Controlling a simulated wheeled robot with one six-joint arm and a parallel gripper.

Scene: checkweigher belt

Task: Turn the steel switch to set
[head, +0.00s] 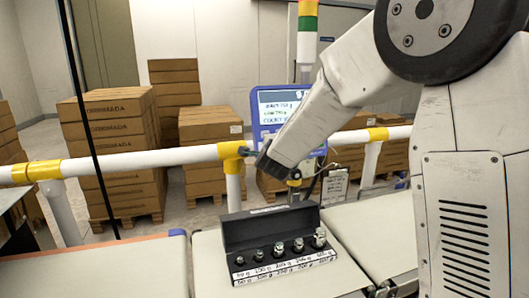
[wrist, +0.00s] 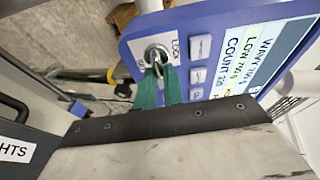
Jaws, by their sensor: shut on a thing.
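The steel switch (wrist: 156,55) sits on a pale label plate on the blue terminal (wrist: 135,43), seen in the wrist view. LOCK is printed right of it; a mark on its left is partly covered and hard to read. The two green fingertips of my gripper (wrist: 160,83) are closed on the switch. I cannot tell which mark the switch points to. In the head view the blue terminal (head: 257,125) stands behind the rail, and my gripper (head: 246,151) reaches its lower left side. The switch is hidden there.
A white rail with yellow joints (head: 130,161) runs just by my gripper. An open black case of steel weights (head: 262,229) stands on the belt below. Stacked cartons (head: 112,150) fill the floor behind. A signal tower (head: 307,35) rises behind the terminal.

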